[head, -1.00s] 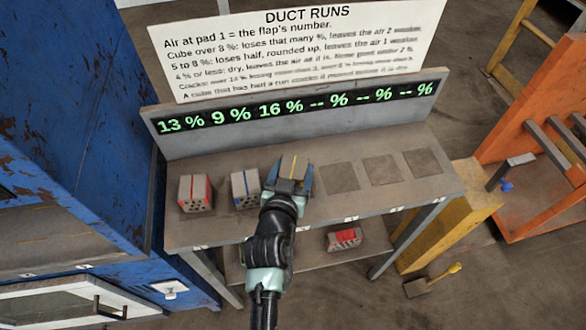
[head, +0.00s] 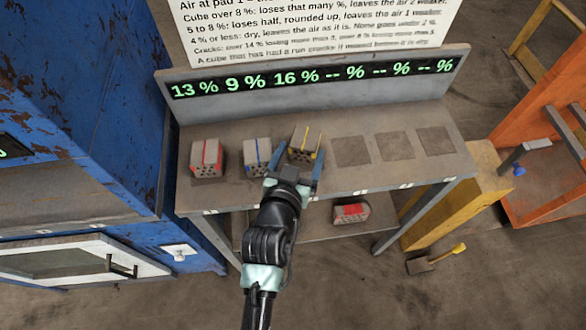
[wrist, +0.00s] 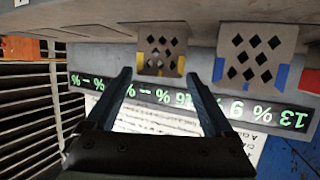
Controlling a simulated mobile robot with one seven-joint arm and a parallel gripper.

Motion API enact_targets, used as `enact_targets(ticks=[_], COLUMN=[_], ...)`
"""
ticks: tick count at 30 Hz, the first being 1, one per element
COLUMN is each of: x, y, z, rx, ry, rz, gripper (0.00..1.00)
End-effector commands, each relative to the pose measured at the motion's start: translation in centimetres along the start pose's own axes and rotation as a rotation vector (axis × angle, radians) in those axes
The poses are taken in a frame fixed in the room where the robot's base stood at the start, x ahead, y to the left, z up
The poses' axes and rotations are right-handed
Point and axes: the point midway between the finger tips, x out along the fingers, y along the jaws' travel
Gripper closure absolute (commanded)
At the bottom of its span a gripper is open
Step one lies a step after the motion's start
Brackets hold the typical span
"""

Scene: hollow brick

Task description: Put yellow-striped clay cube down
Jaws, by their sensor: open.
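The yellow-striped clay cube (head: 306,145) rests on the bench, third from the left, below the 16 % reading. It also shows in the wrist view (wrist: 162,48), with diamond-shaped holes in its face. My gripper (head: 294,164) is open and empty, in front of the cube on the near side. In the wrist view the open fingers (wrist: 160,76) are spread wider than the cube, which lies beyond their tips. The pad under the cube is hidden.
A blue-striped cube (head: 257,157) stands close on the left, and a red-striped cube (head: 207,158) farther left. Three dark pads (head: 351,151) to the right are empty. A red-marked brick (head: 351,213) lies on the lower shelf. A blue cabinet (head: 85,110) stands left.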

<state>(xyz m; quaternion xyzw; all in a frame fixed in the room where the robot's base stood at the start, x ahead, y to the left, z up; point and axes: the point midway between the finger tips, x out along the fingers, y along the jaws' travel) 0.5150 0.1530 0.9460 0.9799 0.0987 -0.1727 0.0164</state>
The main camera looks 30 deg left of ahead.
Motion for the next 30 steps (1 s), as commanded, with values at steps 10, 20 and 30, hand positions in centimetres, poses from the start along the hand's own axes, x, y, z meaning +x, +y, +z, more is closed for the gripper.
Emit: enact_targets(ticks=[10,20,30], x=[-5.6,-6.7,-5.4], y=[0.0,0.0,3.4], z=[0.1,0.0,-10.7], rx=[0.0,0.0,0.004], ry=[-0.001,0.0,0.192], rz=[0.0,0.001,0.047], gripper=[0.13,0.13,0.13])
